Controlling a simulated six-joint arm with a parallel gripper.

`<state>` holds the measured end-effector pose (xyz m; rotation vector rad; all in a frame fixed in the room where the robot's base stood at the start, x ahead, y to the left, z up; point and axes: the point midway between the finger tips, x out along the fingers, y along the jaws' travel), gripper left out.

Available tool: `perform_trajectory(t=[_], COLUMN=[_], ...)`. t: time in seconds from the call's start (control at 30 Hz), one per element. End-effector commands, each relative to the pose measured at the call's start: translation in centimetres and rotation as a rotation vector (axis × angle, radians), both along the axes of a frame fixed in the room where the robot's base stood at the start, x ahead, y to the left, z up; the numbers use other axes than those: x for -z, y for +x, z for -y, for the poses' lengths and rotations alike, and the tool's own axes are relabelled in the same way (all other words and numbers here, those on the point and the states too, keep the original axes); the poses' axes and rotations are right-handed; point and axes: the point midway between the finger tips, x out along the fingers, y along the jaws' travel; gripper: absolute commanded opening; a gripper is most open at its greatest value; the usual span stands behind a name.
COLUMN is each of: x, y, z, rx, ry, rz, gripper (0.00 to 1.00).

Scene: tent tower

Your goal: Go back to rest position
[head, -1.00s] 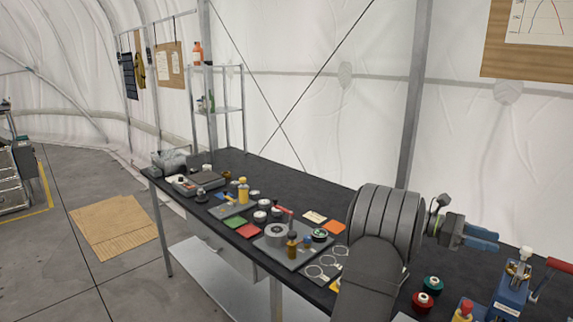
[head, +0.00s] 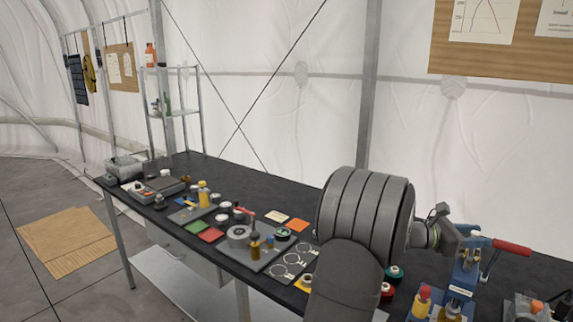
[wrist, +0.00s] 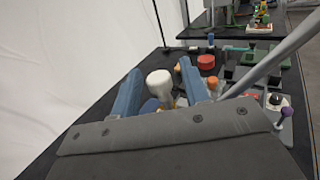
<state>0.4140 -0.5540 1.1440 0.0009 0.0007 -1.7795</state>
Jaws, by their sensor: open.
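My gripper (wrist: 160,68) shows in the wrist view with its two blue fingers spread apart and nothing held between them. A white-topped knob (wrist: 160,85) appears in the gap between the fingers, beyond them. In the head view my gripper (head: 468,238) is at the right end of my grey arm, above the black bench (head: 290,190). It overlaps in the picture with the blue device (head: 463,275) that has a red handle (head: 511,247). The fingers are hard to make out there.
Red (head: 387,290) and green-topped (head: 395,273) spools stand beside my arm. The back middle of the bench is clear.

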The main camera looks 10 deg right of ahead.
Motion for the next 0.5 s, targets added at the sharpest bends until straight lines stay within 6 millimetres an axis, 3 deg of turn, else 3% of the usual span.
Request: perform_trajectory(t=[0.5], x=[-0.1], y=[2.4], z=[-10.5], rx=[0.002], ry=[-0.001], rz=[0.0], gripper=[0.41])
